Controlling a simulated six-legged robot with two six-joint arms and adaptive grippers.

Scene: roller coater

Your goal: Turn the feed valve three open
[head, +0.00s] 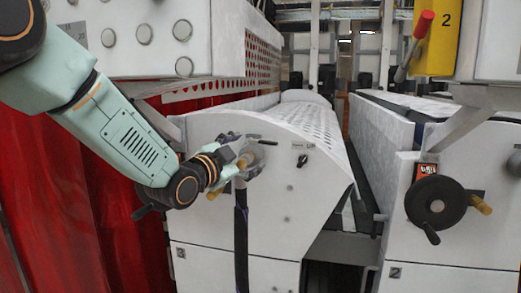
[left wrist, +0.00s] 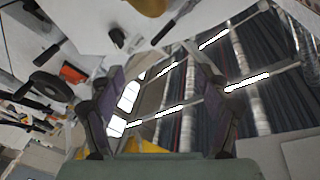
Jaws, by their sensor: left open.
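No part carries a readable "feed valve three" label, so I cannot tell which one it is. A small black knob (head: 302,160) with a tiny label above it sits on the white end panel (head: 270,215) of the middle machine. A dark knob (left wrist: 117,38) and a black lever (left wrist: 165,33) show on a white panel in the left wrist view. My left gripper (head: 243,158) is in front of the end panel, left of the knob, and hides part of the panel. In the left wrist view my left gripper (left wrist: 160,80) is open, with nothing held between its fingers.
A black handwheel (head: 436,203) with a tan handle and orange label is on the right machine (head: 455,255). A red-handled lever (head: 415,40) hangs beside a yellow plate (head: 440,45) marked 2. A dark gap separates the machines. Red curtains (head: 90,190) fill the left.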

